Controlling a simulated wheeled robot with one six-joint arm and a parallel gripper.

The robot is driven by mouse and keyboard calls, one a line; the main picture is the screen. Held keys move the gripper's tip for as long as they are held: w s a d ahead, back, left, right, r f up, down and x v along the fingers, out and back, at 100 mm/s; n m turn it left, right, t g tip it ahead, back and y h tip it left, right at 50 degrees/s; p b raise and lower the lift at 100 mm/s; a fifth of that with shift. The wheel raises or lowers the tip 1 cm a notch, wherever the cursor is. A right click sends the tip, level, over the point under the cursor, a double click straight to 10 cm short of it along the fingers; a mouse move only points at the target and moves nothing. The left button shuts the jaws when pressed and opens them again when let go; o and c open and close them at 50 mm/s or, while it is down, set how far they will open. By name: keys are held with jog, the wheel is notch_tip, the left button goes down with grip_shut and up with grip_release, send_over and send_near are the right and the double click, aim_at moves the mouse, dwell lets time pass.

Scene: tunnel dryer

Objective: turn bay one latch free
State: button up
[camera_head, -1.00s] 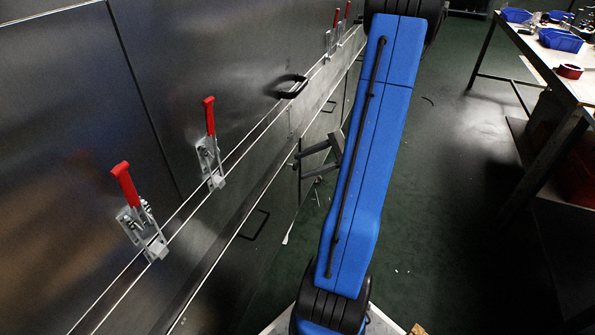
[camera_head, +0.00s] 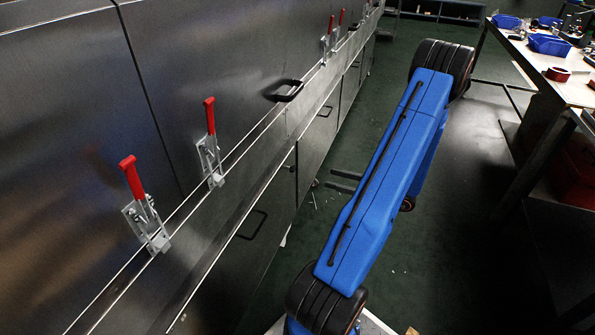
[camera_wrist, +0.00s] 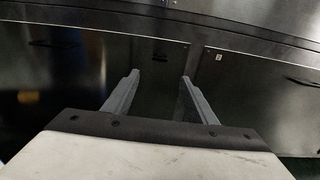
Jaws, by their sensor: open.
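Red-handled toggle latches sit along the seam of the steel dryer wall in the head view. The nearest latch (camera_head: 146,217) is at the lower left, its red handle pointing up and tilted left. A second latch (camera_head: 210,150) stands a little farther along, handle up. Two more latches, one of them here (camera_head: 328,42), are at the far end. I cannot tell which belongs to bay one. My gripper (camera_head: 343,181) is apart from the wall, partly hidden behind my blue arm. In the wrist view its two fingers (camera_wrist: 160,97) are spread and empty, facing lower wall panels. No latch shows there.
A black door handle (camera_head: 285,91) juts from the wall between the latch pairs. A workbench (camera_head: 520,62) with blue bins (camera_head: 549,44) and a red tape roll (camera_head: 557,74) stands at the right. Green floor (camera_head: 440,235) lies open between wall and bench.

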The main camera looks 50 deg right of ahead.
jog(key=x, duration=1.5)
jog(key=shift+w, duration=0.15)
jog(key=shift+a, duration=0.1)
jog(key=c, duration=1.1)
